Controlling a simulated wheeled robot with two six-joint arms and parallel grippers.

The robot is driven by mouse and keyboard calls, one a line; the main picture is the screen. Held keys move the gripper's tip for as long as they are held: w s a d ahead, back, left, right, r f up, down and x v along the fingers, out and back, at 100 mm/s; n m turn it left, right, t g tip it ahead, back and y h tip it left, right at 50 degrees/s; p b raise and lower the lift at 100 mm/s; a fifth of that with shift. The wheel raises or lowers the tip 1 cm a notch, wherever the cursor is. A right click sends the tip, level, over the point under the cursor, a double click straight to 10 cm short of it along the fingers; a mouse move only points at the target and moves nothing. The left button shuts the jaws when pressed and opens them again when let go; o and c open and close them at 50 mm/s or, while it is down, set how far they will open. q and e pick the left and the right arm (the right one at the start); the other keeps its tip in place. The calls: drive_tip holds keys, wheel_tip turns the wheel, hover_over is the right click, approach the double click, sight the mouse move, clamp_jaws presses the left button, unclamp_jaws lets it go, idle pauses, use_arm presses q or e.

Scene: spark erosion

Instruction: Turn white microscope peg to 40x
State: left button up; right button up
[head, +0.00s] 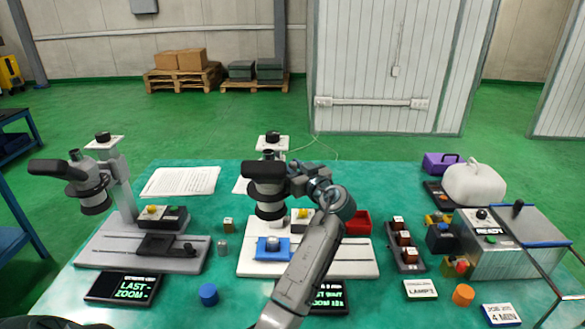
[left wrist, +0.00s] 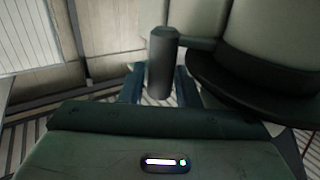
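The white microscope (head: 272,143) stands at the middle of the table on a white base, with a dark grey head. My left gripper (head: 300,172) is at the right side of that head. The white microscope's peg is not distinct in the head view. In the left wrist view a dark grey upright peg (left wrist: 162,65) joins the microscope head by a short bar. My left gripper's fingers (left wrist: 160,88) stand on both sides of the peg. I cannot tell whether they touch it. No magnification reading is legible. My right gripper is not in view.
A grey microscope (head: 92,190) stands at the left. A blue stage piece (head: 262,252) lies on the white base. A dark display (head: 330,298) is partly behind my left arm. A red bin (head: 357,223) is right of the arm. A metal machine (head: 490,255) stands at the right.

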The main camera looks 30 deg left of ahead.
use_arm(q)
drive_tip(key=shift+d, duration=0.15)
drive_tip(key=b+v, duration=0.4)
drive_tip(key=v, duration=0.6)
drive_tip(key=shift+d, duration=0.2)
drive_tip(key=shift+s, duration=0.15)
